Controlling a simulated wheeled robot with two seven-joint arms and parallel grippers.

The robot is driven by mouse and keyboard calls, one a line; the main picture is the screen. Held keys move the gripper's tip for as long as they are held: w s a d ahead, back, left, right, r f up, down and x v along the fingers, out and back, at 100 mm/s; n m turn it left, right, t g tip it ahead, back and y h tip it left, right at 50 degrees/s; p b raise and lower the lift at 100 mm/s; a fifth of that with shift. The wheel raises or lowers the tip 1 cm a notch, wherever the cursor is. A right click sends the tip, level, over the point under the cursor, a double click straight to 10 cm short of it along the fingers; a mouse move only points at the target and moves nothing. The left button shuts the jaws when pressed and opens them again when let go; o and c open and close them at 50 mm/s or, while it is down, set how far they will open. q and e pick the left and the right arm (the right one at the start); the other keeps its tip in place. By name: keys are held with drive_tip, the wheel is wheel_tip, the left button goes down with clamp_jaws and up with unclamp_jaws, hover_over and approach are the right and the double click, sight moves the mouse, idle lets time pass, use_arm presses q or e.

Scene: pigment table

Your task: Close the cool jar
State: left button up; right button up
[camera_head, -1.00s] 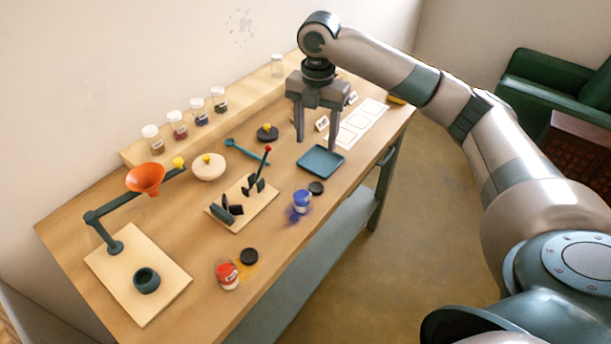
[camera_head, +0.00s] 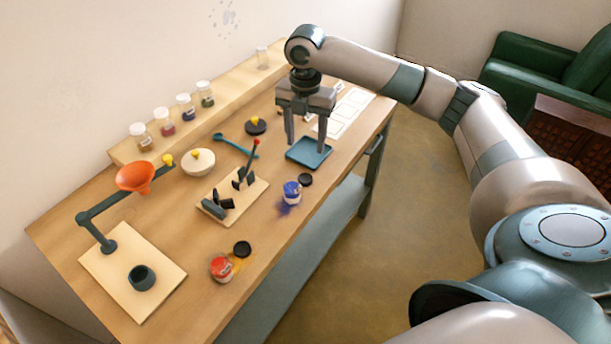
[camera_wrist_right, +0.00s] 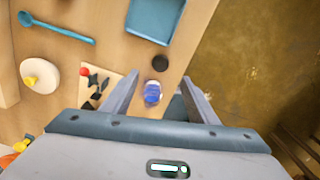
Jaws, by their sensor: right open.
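The cool jar (camera_head: 291,191) is a small jar of blue pigment standing open near the table's front edge, with spilled blue powder beside it. Its black lid (camera_head: 305,179) lies on the table just behind and to the right of it. In the right wrist view the jar (camera_wrist_right: 153,93) shows between my fingers, further down, and the lid (camera_wrist_right: 160,63) lies beyond it. My right gripper (camera_head: 305,147) is open and empty, pointing down above the blue tray, apart from jar and lid. My left gripper is not in view.
A blue tray (camera_head: 309,152) lies behind the lid. A clamp stand on a wooden board (camera_head: 246,203) is left of the jar. A red jar (camera_head: 221,268) with a black lid (camera_head: 242,249) stands nearer. Several capped jars line the back shelf (camera_head: 225,103).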

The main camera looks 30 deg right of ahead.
drive_tip(key=p, duration=0.2)
hover_over(306, 178)
drive_tip(key=f, duration=0.6)
drive_tip(key=shift+w+d+f, duration=0.15)
drive_tip(key=shift+w+f, duration=0.15)
drive_tip(key=shift+w, duration=0.1)
drive_tip(key=shift+s+f, duration=0.15)
drive_tip(key=shift+f, duration=0.25)
drive_tip(key=f+p, duration=0.2)
drive_tip(key=f, duration=0.1)
drive_tip(key=shift+s+a, duration=0.2)
drive_tip(key=shift+f, duration=0.7)
drive_tip(key=shift+c, duration=0.6)
drive_tip(key=c, duration=1)
